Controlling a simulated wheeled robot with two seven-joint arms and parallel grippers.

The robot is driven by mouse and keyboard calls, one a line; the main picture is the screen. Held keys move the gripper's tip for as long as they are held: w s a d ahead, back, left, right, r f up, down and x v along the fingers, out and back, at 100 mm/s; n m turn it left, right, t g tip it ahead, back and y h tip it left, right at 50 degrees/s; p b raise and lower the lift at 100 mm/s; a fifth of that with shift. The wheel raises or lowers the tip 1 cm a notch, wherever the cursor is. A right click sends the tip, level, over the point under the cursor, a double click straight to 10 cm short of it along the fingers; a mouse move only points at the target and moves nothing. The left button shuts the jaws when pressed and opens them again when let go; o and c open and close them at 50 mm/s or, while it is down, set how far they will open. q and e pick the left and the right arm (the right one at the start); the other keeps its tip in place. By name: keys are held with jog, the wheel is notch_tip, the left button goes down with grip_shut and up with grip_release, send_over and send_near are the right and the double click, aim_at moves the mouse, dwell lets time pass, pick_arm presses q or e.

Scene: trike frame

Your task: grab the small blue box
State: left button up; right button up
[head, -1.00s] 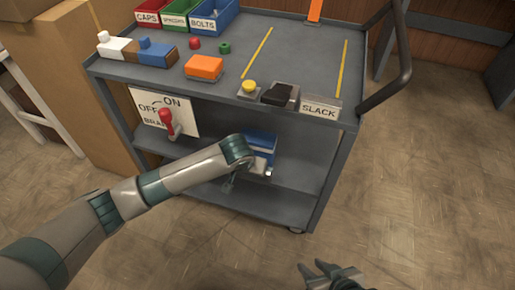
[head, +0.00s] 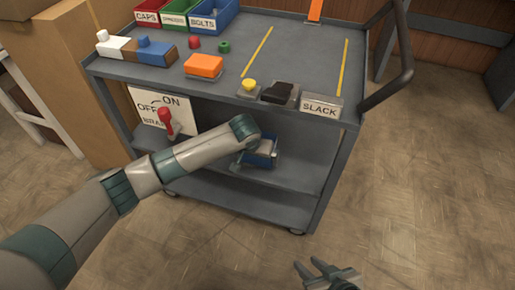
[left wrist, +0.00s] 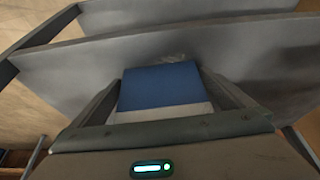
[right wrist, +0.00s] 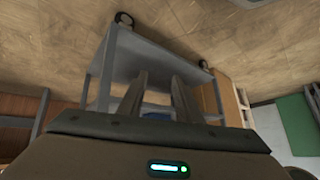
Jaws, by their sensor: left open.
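The small blue box (head: 262,161) is at the cart's middle shelf, partly hidden by my left arm in the head view. In the left wrist view the blue box (left wrist: 160,85) has a pale band along its near side. My left gripper (head: 260,151) is at the box. Its fingers are apart, one on each side of the box in the left wrist view; I cannot tell whether they touch it. My right gripper (head: 325,272) is open and empty, low over the floor in front of the cart; its parted fingers show in the right wrist view (right wrist: 160,85).
The grey cart (head: 240,203) has its upper deck just above my left gripper. A red-handled brake lever (head: 165,122) stands left of the arm. The deck holds labelled bins (head: 182,16), an orange block (head: 204,66) and a yellow button (head: 249,85). Floor at right is clear.

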pick_arm(q)
jog(key=shift+w+d, duration=0.2)
jog(key=shift+w, duration=0.4)
jog(key=shift+w+d, duration=0.15)
jog(key=shift+w, duration=0.45)
jog(key=shift+w+f+b, duration=0.25)
jog(key=shift+w+b, duration=0.05)
jog(key=shift+b, duration=0.05)
jog(key=shift+w+d+f, duration=0.1)
jog(key=shift+f, duration=0.2)
pick_arm(e)
jog(key=shift+w+a+r+t+y, duration=0.3)
jog(key=shift+w+a+r+t, duration=0.35)
jog(key=shift+a+t, duration=0.1)
pick_arm(q)
jog(key=shift+c, duration=0.6)
pick_arm(e)
jog(key=shift+f, duration=0.1)
pick_arm(q)
jog(key=c, duration=0.7)
